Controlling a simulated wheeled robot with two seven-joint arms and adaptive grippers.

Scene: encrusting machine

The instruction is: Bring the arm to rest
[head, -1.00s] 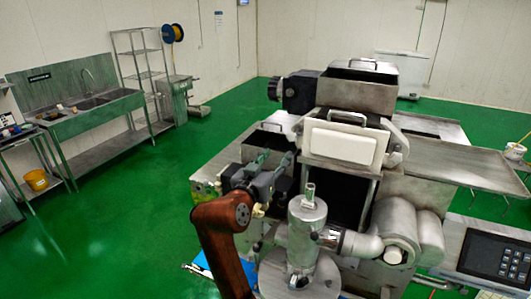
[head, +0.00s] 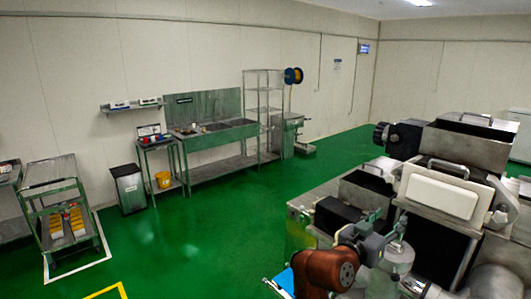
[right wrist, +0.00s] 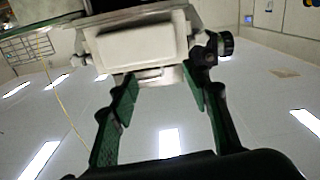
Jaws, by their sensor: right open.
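My right gripper (head: 387,224) is in front of the encrusting machine (head: 470,145), at the end of my brown arm. Its jaws are open and hold nothing. In the right wrist view my right gripper (right wrist: 160,90) shows two green-padded fingers spread apart, with a white box-shaped part of the machine (right wrist: 140,45) beyond them. I cannot tell the exact gap between the fingers and the machine. My left gripper is not in view.
A steel sink bench (head: 215,140), a wire shelf (head: 262,105) and a bin (head: 128,188) stand along the back wall. A trolley (head: 50,185) with yellow-and-white items stands at the left. The green floor (head: 200,235) between is clear.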

